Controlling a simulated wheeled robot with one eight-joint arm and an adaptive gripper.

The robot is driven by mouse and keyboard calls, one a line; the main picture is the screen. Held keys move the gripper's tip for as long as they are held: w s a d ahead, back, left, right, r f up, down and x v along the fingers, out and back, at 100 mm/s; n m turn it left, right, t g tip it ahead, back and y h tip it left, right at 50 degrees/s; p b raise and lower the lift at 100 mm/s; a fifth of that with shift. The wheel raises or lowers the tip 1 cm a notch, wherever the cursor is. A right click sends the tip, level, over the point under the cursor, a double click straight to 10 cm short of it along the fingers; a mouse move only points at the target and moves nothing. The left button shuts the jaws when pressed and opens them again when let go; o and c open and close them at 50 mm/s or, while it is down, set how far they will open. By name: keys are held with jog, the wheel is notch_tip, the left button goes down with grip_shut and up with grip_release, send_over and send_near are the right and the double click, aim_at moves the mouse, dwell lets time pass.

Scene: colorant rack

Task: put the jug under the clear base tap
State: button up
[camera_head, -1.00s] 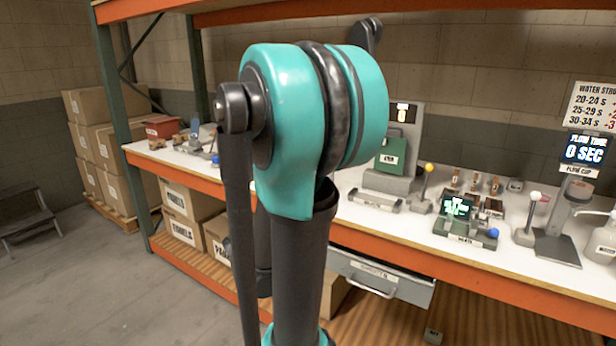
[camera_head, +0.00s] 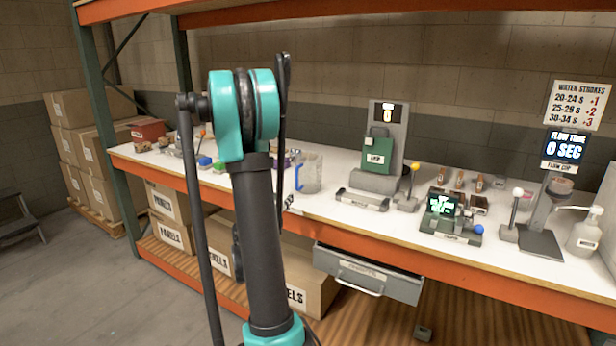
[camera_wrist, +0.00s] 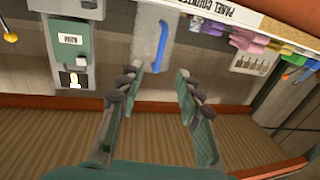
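The jug (camera_head: 309,174) is clear with a blue handle and stands upright on the white bench, just right of my arm in the head view. In the wrist view the jug (camera_wrist: 140,45) is beyond my fingertips, with its blue handle running lengthwise. My gripper (camera_wrist: 161,73) is open and empty, its two fingers apart and pointing toward the jug, not around it. In the head view my arm hides most of the gripper. I cannot tell which fixture is the clear base tap.
A grey stand with a green box (camera_head: 378,154) is right of the jug, with a yellow-knobbed lever (camera_head: 414,170) beside it. A drawer (camera_head: 367,274) juts out below the orange bench edge. Small coloured items (camera_wrist: 277,44) lie near the jug in the wrist view.

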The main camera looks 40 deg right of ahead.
aim_at(296, 182)
jog(key=x, duration=1.4)
jog(key=shift+w+d, duration=0.15)
jog(key=shift+w, duration=0.1)
jog(key=shift+c, duration=0.3)
grip_shut()
